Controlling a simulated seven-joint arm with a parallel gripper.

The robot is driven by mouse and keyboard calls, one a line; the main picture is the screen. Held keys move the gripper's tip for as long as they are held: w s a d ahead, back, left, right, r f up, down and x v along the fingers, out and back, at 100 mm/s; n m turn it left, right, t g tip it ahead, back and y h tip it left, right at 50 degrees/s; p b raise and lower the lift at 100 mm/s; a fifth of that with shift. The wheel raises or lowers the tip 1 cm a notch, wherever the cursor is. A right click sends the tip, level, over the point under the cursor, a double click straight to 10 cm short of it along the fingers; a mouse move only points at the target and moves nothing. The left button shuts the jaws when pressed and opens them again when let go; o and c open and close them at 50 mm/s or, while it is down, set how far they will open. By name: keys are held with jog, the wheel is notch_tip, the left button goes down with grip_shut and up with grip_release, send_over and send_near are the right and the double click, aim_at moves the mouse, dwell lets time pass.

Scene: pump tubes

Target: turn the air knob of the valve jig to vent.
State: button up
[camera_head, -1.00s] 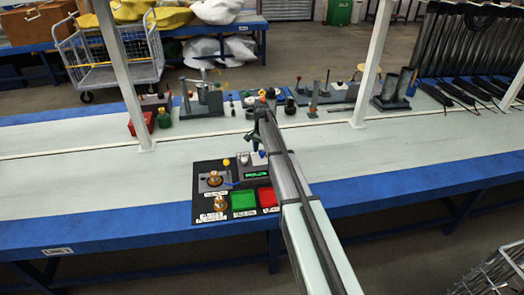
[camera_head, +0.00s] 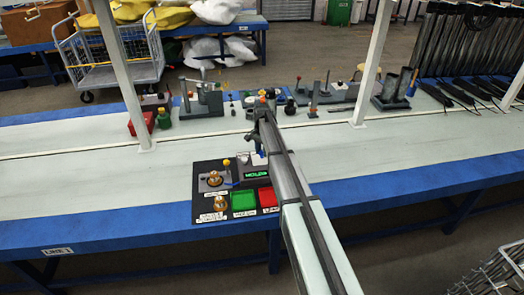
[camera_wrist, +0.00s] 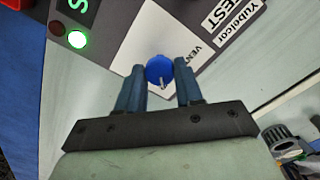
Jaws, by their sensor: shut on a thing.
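The valve jig (camera_head: 203,208) is a black board on the near edge of the bench in the head view, with a green-lit display (camera_head: 257,174). The blue air knob (camera_wrist: 158,69) shows in the wrist view on a white label plate (camera_wrist: 150,25). Its pale pointer mark faces down in the picture, towards my palm. The letters "VEN" are readable on the plate right of the knob. My gripper (camera_wrist: 158,75) is shut on the knob, one finger on each side.
The jig also has brass fittings (camera_head: 219,202), a green pad (camera_head: 243,201) and a red pad (camera_head: 267,197). One lamp (camera_wrist: 77,40) glows whitish in the wrist view. Other fixtures stand along the bench's back. The bench left of the jig is clear.

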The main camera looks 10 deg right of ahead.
jog(key=shift+n, duration=0.3)
jog(key=n, duration=0.3)
jog(key=shift+n, duration=0.4)
jog(key=n, duration=0.4)
jog(key=shift+n, duration=0.3)
jog(key=n, duration=0.8)
jog(key=shift+n, duration=0.3)
jog(key=o, duration=1)
jog(key=shift+o, duration=0.2)
